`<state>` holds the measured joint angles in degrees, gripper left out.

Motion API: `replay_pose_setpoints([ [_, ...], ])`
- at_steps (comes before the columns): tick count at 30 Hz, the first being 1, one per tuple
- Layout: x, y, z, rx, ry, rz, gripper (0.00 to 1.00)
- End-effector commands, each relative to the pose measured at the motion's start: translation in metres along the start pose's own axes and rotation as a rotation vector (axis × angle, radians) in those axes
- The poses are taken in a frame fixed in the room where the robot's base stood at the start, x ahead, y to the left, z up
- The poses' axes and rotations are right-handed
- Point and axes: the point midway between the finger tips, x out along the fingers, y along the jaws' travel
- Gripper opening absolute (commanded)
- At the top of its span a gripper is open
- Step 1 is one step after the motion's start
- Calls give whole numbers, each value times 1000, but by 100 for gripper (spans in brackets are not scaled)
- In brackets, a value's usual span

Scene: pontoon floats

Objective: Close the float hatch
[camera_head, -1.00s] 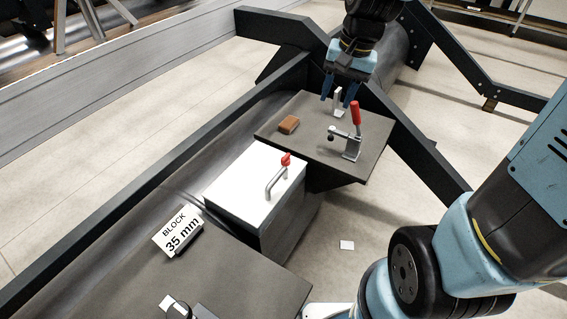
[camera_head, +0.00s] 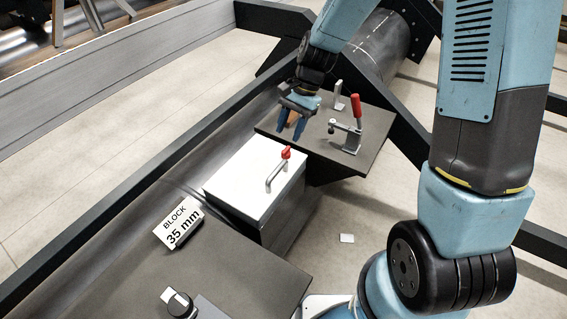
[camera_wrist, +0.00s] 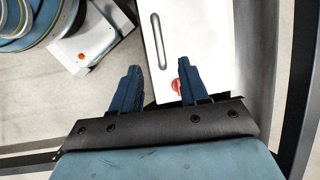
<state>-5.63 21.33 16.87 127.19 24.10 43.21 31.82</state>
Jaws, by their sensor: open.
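A white panel (camera_head: 247,180) with a metal bar handle (camera_head: 277,178) and a red knob (camera_head: 286,152) tops a dark box between two grey plates; I take it as the float hatch. It looks level, but I cannot tell whether it is fully seated. My gripper (camera_head: 290,130) is open, pointing down over the far plate, just beyond the red-knob end. Its fingers partly hide a brown block (camera_head: 295,117); whether they touch it is unclear. In the wrist view, the white panel (camera_wrist: 212,45) and handle (camera_wrist: 158,38) lie beyond the fingers (camera_wrist: 158,66), with the red knob (camera_wrist: 176,85) near the right finger.
A toggle clamp with a red handle (camera_head: 356,108) stands on the far plate (camera_head: 345,162), right of my gripper. A sign reading "BLOCK 35 mm" (camera_head: 179,222) stands by the near plate (camera_head: 225,265). Dark frame beams (camera_head: 120,205) run alongside. A small white piece (camera_head: 347,239) lies on the floor.

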Motion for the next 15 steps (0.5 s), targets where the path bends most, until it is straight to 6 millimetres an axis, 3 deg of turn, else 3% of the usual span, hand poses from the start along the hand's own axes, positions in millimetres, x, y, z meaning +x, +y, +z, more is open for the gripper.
replay_pose_setpoints([
  [15,88,1,1,-2,-3,3,44],
])
